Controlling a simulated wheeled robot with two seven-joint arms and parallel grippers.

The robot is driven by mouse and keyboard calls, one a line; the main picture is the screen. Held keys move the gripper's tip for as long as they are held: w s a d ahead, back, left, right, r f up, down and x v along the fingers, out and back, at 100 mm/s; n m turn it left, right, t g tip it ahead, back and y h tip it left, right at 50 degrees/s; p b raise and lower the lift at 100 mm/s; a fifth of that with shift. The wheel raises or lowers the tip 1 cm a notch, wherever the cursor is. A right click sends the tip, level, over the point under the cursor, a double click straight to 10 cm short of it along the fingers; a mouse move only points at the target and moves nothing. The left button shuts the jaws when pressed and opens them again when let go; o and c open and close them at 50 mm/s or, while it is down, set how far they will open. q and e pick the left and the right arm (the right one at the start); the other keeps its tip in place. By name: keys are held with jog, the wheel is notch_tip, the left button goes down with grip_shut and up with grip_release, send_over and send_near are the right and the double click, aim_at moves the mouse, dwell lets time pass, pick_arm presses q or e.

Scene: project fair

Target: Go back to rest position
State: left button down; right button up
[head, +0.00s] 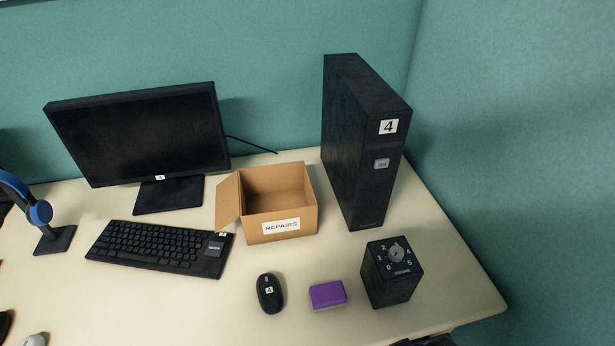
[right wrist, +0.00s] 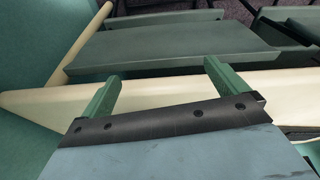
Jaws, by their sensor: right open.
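My right gripper (right wrist: 161,70) shows in the right wrist view with its two green fingers wide apart and nothing between them. Beyond the fingers are a pale desk edge (right wrist: 160,92) and a dark grey flat panel (right wrist: 170,50); I cannot tell what the panel belongs to. No gripper shows clearly in the head view, and my left gripper is not in view.
On the desk (head: 400,325) stand a monitor (head: 140,135), keyboard (head: 155,248), open empty "REPAIRS" box (head: 280,226), computer tower (head: 350,150), mouse (head: 270,293), purple block (head: 327,294) and dial box (head: 391,275). A headset stand (head: 55,240) is at left. Teal partitions (head: 520,150) enclose it.

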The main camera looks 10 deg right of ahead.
notch_tip(320, 180, down, 12)
jog(key=s+r, duration=0.1)
jog(key=s, duration=0.2)
jog(key=s+d+f+g, duration=0.2)
jog(key=s+d+f, duration=0.1)
jog(key=s+f, duration=1.2)
jog(key=shift+s+f, duration=0.35)
jog(key=shift+f, duration=0.45)
